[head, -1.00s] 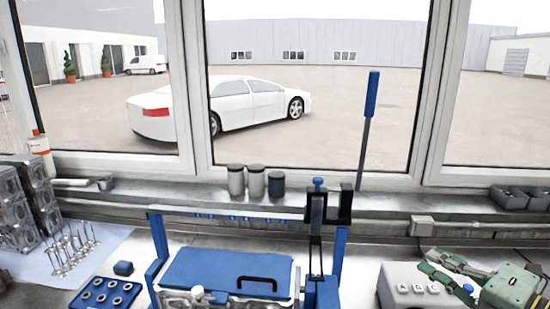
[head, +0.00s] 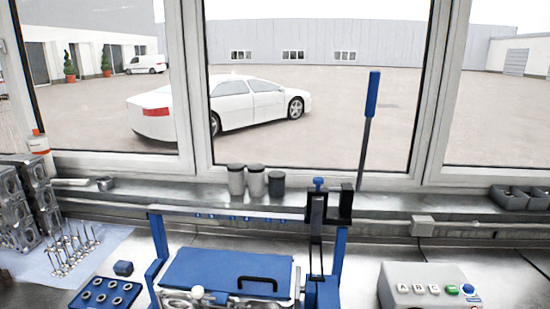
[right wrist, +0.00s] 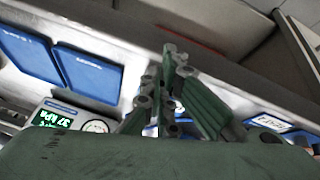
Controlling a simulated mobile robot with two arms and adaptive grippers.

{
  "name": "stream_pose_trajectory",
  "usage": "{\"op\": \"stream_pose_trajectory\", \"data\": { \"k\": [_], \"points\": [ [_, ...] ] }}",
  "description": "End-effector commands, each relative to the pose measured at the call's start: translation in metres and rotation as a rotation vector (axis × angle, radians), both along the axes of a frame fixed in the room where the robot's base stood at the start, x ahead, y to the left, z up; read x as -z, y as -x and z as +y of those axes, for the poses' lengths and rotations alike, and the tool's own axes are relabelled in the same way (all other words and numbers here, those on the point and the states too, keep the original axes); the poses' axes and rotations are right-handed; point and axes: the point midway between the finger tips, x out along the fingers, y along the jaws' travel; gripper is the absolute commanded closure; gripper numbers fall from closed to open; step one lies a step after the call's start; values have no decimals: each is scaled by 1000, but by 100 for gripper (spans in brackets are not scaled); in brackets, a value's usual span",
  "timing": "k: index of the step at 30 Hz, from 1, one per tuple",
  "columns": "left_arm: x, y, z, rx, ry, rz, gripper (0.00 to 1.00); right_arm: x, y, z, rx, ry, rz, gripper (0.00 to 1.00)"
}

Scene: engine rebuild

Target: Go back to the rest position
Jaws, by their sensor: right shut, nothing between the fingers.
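My right gripper (right wrist: 172,88) shows only in the right wrist view. Its green fingers are together and hold nothing. My left gripper is in neither view. In the head view, the grey box (head: 425,277) with the letters A, B and C stands at the lower right. It has a green button (head: 452,290) and a blue button (head: 468,289), and no gripper is near it.
A blue press frame (head: 340,265) with an upright lever (head: 369,110) stands mid-bench over a blue cover (head: 215,272). Valves (head: 72,250) and a ring tray (head: 104,293) are left. The wrist view shows blue panels (right wrist: 90,70) and a green-lit display (right wrist: 55,120).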

Motion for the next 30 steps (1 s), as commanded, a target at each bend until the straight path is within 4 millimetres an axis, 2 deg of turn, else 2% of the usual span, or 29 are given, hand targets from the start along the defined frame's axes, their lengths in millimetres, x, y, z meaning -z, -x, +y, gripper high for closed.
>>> {"op": "stream_pose_trajectory", "data": {
  "k": [1,5,6,14,17,23,24,26,30],
  "points": [
    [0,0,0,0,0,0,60,4,13,14,-12,-40,48,100],
    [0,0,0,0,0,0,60,10,48,49,-61,-132,175,100],
    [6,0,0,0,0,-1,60,31,41,45,-56,-120,175,100],
    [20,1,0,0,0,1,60,120,29,46,-55,-115,202,100],
    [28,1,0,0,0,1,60,166,29,46,-57,-114,220,100],
    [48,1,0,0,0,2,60,285,46,45,-62,-111,260,100],
    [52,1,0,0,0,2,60,309,53,44,-63,-110,269,100],
    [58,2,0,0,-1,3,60,342,65,42,-64,-108,281,100],
    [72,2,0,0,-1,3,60,415,102,37,-68,-105,312,100]
  ]
}}
